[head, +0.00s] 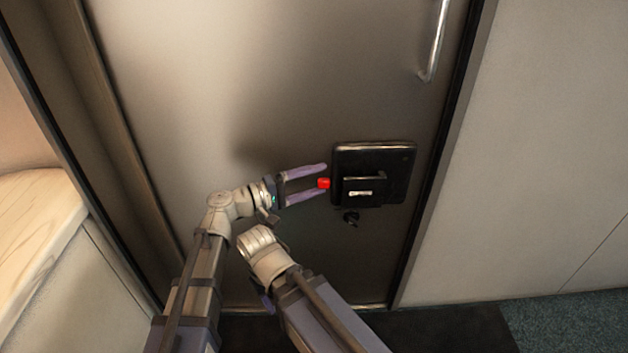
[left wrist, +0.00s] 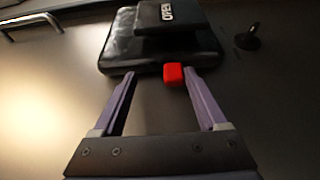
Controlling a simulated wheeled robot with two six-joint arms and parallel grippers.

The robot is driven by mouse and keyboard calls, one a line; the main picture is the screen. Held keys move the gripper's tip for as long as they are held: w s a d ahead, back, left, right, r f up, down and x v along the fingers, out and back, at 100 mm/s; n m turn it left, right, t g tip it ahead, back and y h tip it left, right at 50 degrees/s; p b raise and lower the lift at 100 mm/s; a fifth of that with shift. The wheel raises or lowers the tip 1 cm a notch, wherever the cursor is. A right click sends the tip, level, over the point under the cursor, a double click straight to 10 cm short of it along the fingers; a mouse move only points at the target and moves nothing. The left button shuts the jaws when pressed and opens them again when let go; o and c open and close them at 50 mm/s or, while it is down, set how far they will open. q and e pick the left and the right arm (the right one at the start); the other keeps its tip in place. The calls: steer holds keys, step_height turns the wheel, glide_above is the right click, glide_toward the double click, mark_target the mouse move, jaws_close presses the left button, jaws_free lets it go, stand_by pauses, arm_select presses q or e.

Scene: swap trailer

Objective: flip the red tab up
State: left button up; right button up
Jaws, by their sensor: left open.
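The red tab (head: 323,183) is a small red block at the left edge of the black lock box (head: 400,160) on the door. My left gripper (head: 325,178) is open, with its two purple fingers level with the tab. In the left wrist view the red tab (left wrist: 173,74) sits between the fingertips of my left gripper (left wrist: 158,73), closer to the right finger. The lock box (left wrist: 118,50) lies just beyond the fingertips. I cannot tell whether a finger touches the tab.
The grey door (head: 230,90) fills the middle. A metal handle (head: 435,45) is at the upper right, and a small dark knob (head: 351,217) is below the lock box. A pale counter (head: 35,225) stands at the left. The door surface around the lock is clear.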

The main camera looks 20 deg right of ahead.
step_height(320, 180, up, 8)
steer(key=p, duration=0.7)
steer(key=shift+r, duration=0.2)
